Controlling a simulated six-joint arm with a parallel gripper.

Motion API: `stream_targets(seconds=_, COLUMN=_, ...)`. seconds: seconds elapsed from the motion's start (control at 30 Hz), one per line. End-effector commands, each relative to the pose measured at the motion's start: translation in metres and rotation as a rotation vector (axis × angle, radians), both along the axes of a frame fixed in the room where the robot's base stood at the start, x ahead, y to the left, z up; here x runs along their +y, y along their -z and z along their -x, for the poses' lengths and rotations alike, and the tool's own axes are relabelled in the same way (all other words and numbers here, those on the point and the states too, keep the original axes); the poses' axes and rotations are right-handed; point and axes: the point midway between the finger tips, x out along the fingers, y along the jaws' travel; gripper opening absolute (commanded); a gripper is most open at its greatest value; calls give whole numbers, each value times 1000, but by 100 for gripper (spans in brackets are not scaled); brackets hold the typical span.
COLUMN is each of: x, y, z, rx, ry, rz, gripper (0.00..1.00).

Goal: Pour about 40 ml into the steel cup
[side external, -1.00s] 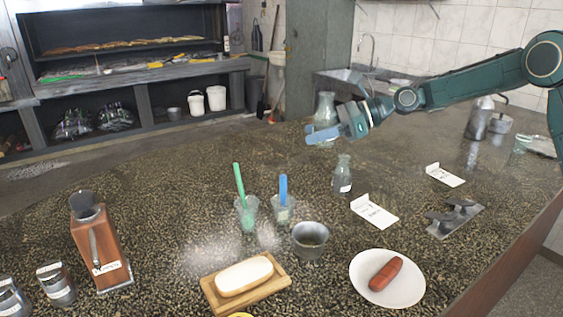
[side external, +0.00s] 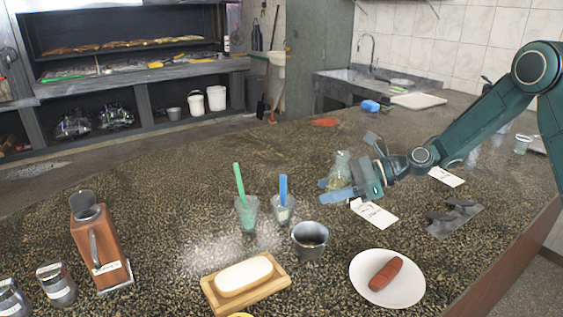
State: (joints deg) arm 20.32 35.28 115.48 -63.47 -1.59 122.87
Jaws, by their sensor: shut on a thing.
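The steel cup (side external: 310,247) stands upright on the speckled counter, right of centre, with a dark interior. My gripper (side external: 338,190) is shut on a clear glass flask (side external: 341,164), its blue fingers around the lower part. The flask looks roughly upright, with a faint yellowish tint; its contents are hard to make out. It is behind and slightly right of the cup, apart from it. The small labelled glass bottle seen earlier is hidden behind the gripper and flask.
Two glasses holding a green stick (side external: 240,186) and a blue stick (side external: 283,190) stand left of the cup. A wooden board (side external: 218,300) with a white block and a plate (side external: 359,266) with a sausage lie in front. A white card (side external: 378,216) lies to the right.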

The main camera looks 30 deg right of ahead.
Motion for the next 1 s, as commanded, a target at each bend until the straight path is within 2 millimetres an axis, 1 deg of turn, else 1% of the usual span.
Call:
stream_targets(seconds=0.1, x=2, y=12, z=12, rx=4, ry=3, rz=0, gripper=18)
stream_targets(seconds=0.33, x=4, y=25, z=25, rx=2, ry=7, rz=5, gripper=18)
stream_targets(seconds=0.77, x=5, y=26, z=27, rx=0, ry=7, rz=10, gripper=18)
stream_targets(seconds=1.0, x=6, y=25, z=27, rx=-1, ry=7, rz=70, gripper=18)
